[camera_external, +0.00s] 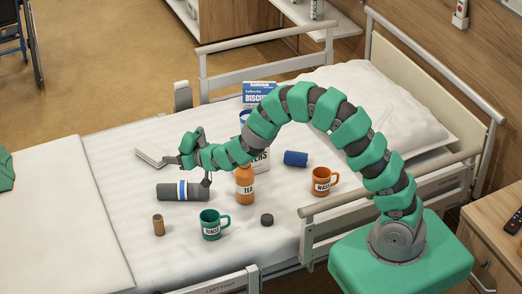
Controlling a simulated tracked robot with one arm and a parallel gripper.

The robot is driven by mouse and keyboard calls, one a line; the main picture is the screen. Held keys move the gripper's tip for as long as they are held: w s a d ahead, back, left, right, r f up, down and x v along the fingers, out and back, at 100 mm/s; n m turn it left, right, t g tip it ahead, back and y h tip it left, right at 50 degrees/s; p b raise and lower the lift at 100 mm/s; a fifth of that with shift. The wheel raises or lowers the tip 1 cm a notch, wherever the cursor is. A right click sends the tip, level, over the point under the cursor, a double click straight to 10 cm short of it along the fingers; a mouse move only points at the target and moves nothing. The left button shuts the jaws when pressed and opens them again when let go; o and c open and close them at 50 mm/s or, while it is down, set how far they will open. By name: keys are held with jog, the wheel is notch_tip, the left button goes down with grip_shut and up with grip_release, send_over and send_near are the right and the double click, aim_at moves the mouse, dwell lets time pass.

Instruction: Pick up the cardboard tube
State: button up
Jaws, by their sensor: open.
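The cardboard tube (158,225) is a small brown cylinder standing upright on the white bed sheet, at the left front of the group of objects. My gripper (187,172) is open, above and behind the tube and slightly to its right, apart from it. A dark grey cylinder with a blue and white band (170,191) lies on its side just below my gripper, behind the tube. I cannot tell whether a finger touches this cylinder. The tube is in plain view.
A green mug (210,226) stands right of the tube. An orange bottle (245,187), dark puck (267,220), orange mug (323,182) and blue cylinder (296,158) are farther right. A white booklet (150,157) lies behind. The sheet left of the tube is clear.

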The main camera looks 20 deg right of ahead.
jog(key=n+b, duration=0.2)
send_near(154, 219)
jog(key=shift+g+y, duration=0.3)
jog(key=w+f, duration=0.1)
jog(key=w, duration=0.1)
jog(key=w+a+f+b, duration=0.1)
jog(key=w, duration=0.1)
jog(key=w+a+f, duration=0.1)
jog(key=w, duration=0.1)
jog(key=shift+f+b+x, duration=0.15)
jog(key=shift+b+x, duration=0.35)
jog(key=shift+x, duration=0.55)
jog(key=shift+f+b+x, duration=0.2)
jog(key=shift+b+x, duration=0.3)
jog(key=shift+x, duration=0.6)
jog(key=shift+w+a, duration=0.15)
jog(key=shift+w, duration=0.1)
jog(key=c, duration=1.1)
